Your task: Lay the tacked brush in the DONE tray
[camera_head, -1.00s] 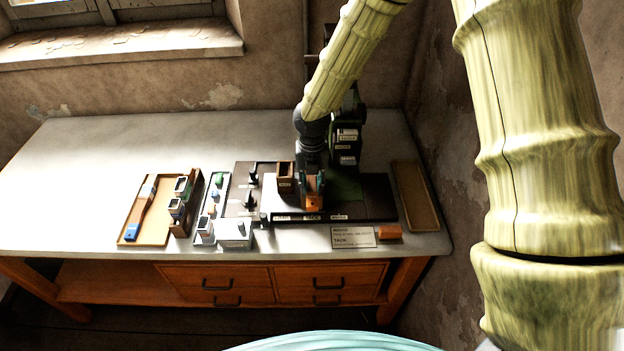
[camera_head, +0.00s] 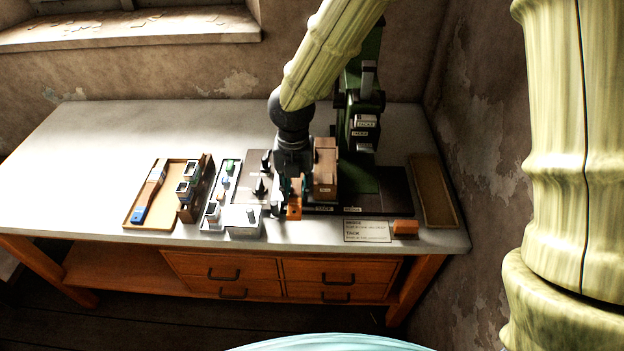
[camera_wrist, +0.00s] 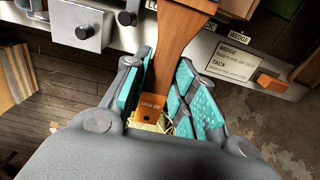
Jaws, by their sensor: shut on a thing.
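My gripper (camera_head: 291,196) is shut on a brown wooden brush (camera_wrist: 178,38), low over the bench in front of the green press. An empty shallow tray (camera_head: 455,212) lies at the right of the bench. Another shallow tray (camera_head: 172,216) at the left holds a blue-ended brush (camera_head: 150,192). I cannot read a DONE label on either.
The green press (camera_head: 364,115) stands behind my gripper, with a brown wooden block (camera_head: 325,168) beside it. Black knobs (camera_head: 261,187), a grey box (camera_head: 243,221) and a parts rack (camera_head: 192,188) are to the left. A sign (camera_head: 367,231) and orange block (camera_head: 405,227) lie in front.

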